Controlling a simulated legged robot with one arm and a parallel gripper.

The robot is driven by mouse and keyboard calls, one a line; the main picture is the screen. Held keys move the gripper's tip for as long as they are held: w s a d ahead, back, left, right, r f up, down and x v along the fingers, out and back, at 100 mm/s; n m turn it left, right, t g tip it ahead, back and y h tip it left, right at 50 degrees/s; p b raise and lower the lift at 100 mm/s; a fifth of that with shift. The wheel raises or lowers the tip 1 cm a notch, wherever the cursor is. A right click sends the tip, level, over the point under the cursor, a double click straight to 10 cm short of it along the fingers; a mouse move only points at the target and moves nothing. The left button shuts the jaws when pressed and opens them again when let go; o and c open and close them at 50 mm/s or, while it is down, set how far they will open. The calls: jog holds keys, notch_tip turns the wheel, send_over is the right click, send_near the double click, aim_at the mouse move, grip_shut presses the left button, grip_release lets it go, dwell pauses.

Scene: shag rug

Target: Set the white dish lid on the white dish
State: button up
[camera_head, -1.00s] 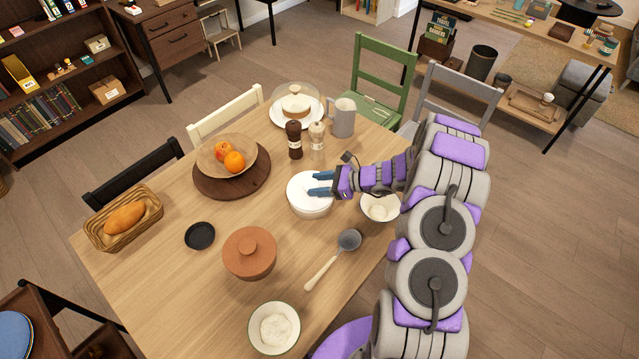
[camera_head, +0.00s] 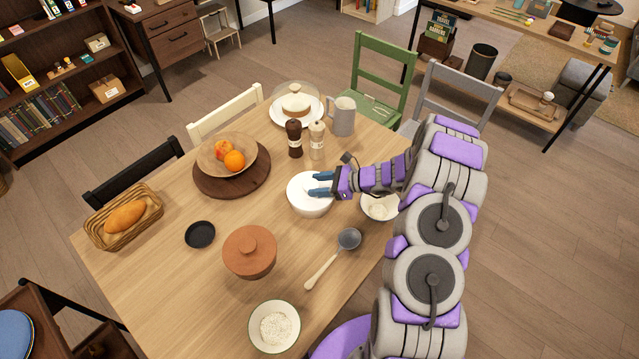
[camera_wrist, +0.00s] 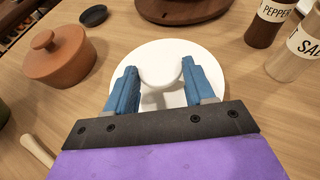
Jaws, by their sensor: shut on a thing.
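The white dish lid (camera_head: 302,186) is a round white disc over the white dish (camera_head: 312,211) near the middle of the table. My gripper (camera_head: 318,184) reaches in from the right with its blue fingers over the lid. In the wrist view, my gripper (camera_wrist: 160,70) has a finger on each side of the lid's round white knob (camera_wrist: 161,75) and is shut on it. The lid (camera_wrist: 190,50) looks level and about centred over the dish. I cannot tell whether it touches the rim. The dish is mostly hidden under the lid.
A terracotta pot (camera_head: 249,253) and a ladle (camera_head: 335,256) are in front. A small bowl (camera_head: 380,207) stands close at right under my arm. Pepper (camera_head: 294,139) and salt (camera_head: 317,140) mills and a jug (camera_head: 342,116) stand behind. A fruit bowl (camera_head: 226,156) is at left.

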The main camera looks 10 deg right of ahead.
jog(key=shift+f, duration=0.1)
jog(key=o, duration=0.9)
jog(key=shift+p+v, duration=3.05)
jog(key=shift+v, duration=2.5)
jog(key=shift+a, duration=0.15)
